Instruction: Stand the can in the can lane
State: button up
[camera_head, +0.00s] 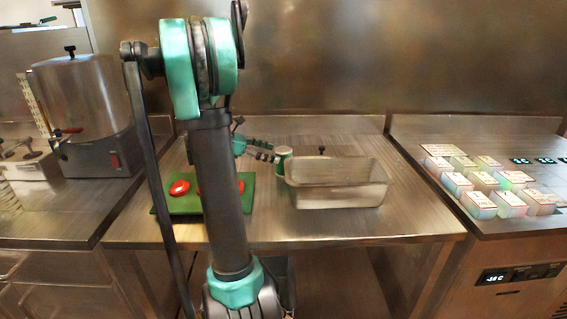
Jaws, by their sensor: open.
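A green can with a pale top (283,158) stands on the middle steel counter, against the left end of a metal pan as seen from here; I cannot tell if they touch. My gripper (269,155) is open, to the left of the can, its dark fingers pointing right at it. The fingertips are at or very near the can's side; I cannot tell whether they touch or straddle it. No clearly marked can lane shows; part of the counter is hidden behind my arm.
The metal pan (337,194) stands right of the can, with a small dark knob (321,150) behind it. A green board (182,208) with red items (179,188) lies left, partly behind my arm. Several labelled tubs (481,205) stand on the right counter. A steel urn (84,95) stands left.

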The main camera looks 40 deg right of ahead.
aim_at(284, 154)
jog(key=shift+x, duration=2.65)
jog(key=shift+r, duration=0.1)
jog(key=shift+c, duration=0.6)
jog(key=c, duration=1.5)
jog(key=shift+r, duration=0.15)
